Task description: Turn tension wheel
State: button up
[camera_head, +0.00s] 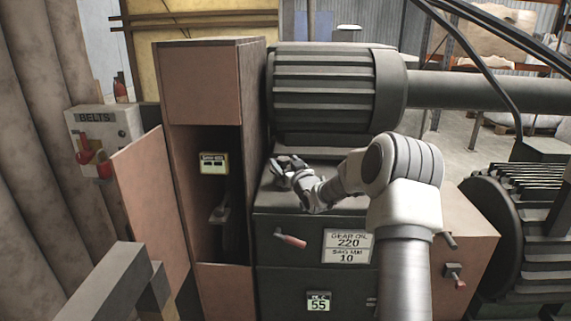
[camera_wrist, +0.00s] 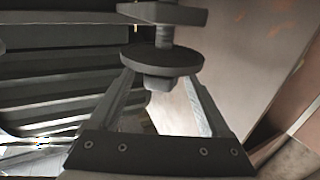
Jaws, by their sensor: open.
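The tension wheel (camera_wrist: 162,58) is a dark round disc on a threaded rod (camera_wrist: 163,35), with a blocky hub (camera_wrist: 158,82) on its near side. My gripper (camera_wrist: 160,76) is open, with one finger on each side of the hub. The fingertips reach up to the wheel's near face or rim; I cannot tell whether they touch it. In the head view my gripper (camera_head: 284,168) is beside the base of the ribbed motor, near the tall cabinet. The wheel cannot be made out clearly there, as the gripper is in front of that area.
The ribbed motor (camera_head: 335,88) stands above the dark machine body (camera_head: 290,228). The tall brown cabinet (camera_head: 212,85) is close on the left, its door (camera_head: 150,205) open. A red-handled lever (camera_head: 290,241) sticks out below my gripper. A BELTS switch box (camera_head: 103,133) hangs farther left.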

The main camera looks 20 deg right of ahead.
grip_shut()
dwell(0.4)
jog(key=shift+a+f+m+h+b, duration=0.25)
jog(key=shift+h+b, duration=0.25)
jog(key=shift+b, duration=0.45)
jog(key=shift+m+h+b, duration=0.55)
jog(key=shift+h+b, duration=0.25)
jog(key=shift+b, duration=0.1)
jog(key=shift+w+a+r+m+g+h+b, duration=0.15)
jog(key=shift+m+h+b, duration=0.25)
jog(key=shift+h, duration=0.2)
jog(key=shift+s+a+m+g+h+b, duration=0.15)
jog(key=shift+m+h+b, duration=0.25)
jog(key=shift+h, duration=0.2)
jog(key=shift+w+r+m+g+h+p, duration=0.15)
jog(key=shift+m+g+h+p, duration=0.25)
jog(key=shift+m+h+p, duration=0.45)
jog(key=shift+r+m+g+h+p, duration=0.15)
jog(key=shift+m+g+h, duration=0.35)
jog(key=shift+h, duration=0.75)
jog(key=shift+f+m+g+h+p, duration=0.1)
jog(key=shift+m+g+h+p, duration=0.4)
jog(key=shift+h+p, duration=0.3)
jog(key=shift+f+m+h+p, duration=0.1)
jog(key=shift+m+h+p, duration=0.2)
jog(key=shift+m, duration=0.15)
